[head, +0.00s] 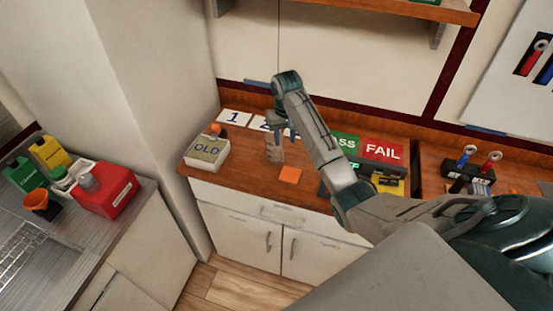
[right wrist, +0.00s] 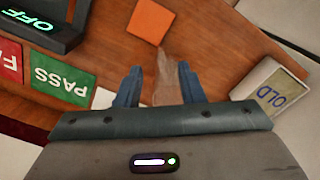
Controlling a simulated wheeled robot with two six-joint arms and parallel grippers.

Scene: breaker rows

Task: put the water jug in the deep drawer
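I cannot make out a clear water jug in either view. My right gripper (head: 274,148) points down over the wooden counter, left of an orange square. In the right wrist view its fingers (right wrist: 160,88) are apart, with a brownish-grey tapered thing (right wrist: 166,75) between them. A gap shows beside one finger, and I cannot tell what this thing is. Below the counter is a shut pale drawer front (head: 240,208) with a handle, above two doors. I cannot tell whether it is the deep drawer. My left gripper is not in view.
The orange square (head: 289,175) and a box marked OLD (head: 207,152) are on the counter. PASS and FAIL cards (head: 382,150) are to the right. A red labelled container (head: 105,190) stands on the left grey counter. Wood floor in front of the cabinet is clear.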

